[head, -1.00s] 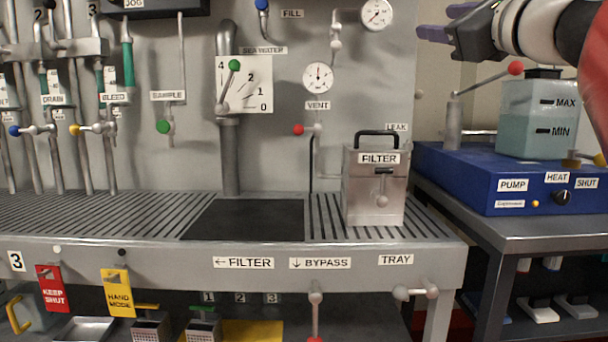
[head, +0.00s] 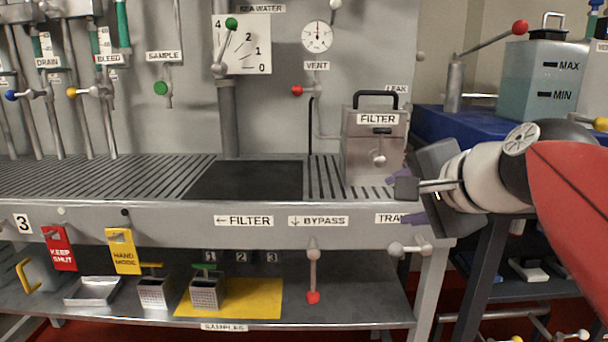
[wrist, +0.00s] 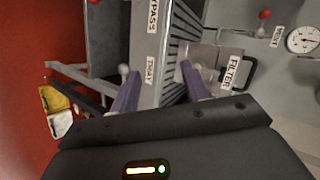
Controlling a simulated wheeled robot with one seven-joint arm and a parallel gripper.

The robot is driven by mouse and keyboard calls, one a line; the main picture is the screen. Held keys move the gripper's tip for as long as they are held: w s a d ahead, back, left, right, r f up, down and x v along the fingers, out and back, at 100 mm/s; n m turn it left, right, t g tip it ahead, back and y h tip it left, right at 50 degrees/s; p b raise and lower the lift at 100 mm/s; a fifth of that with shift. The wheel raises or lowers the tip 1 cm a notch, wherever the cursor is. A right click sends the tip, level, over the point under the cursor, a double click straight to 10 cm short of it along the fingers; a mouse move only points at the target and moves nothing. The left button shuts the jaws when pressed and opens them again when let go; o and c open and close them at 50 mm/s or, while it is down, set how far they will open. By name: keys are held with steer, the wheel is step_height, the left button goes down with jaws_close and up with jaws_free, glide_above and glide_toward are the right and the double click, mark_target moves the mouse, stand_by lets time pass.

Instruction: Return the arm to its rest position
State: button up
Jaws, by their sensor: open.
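My gripper (head: 404,196) is at the right end of the bench in the head view, in front of the bench's front edge and just below the filter box. Its two purple fingers are apart with nothing between them. In the wrist view the open fingers (wrist: 160,88) point toward the bench end, with the TRAY label and the filter box beyond. My red and white arm comes in from the right and hides part of the blue pump unit and its stand.
The grey filter box (head: 365,150) stands on the slatted bench (head: 100,190). A TRAY valve handle (head: 410,248) and a BYPASS lever (head: 313,270) hang at the bench front. The blue pump unit (head: 440,125) with its tank (head: 540,85) is at right. Small baskets (head: 205,290) sit on the lower shelf.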

steer(key=s+f+n+g+h, duration=0.2)
steer(key=s+f+n, duration=0.4)
steer(key=f, duration=0.6)
steer(key=s+f+n+g+h, duration=0.1)
steer(key=s+f+n+g, duration=0.2)
steer(key=f, duration=0.9)
steer(key=s+n, duration=0.3)
steer(key=s, duration=0.2)
steer(key=shift+s+d+g+h, duration=0.25)
steer(key=shift+g+h, duration=0.05)
steer(key=shift+h, duration=0.1)
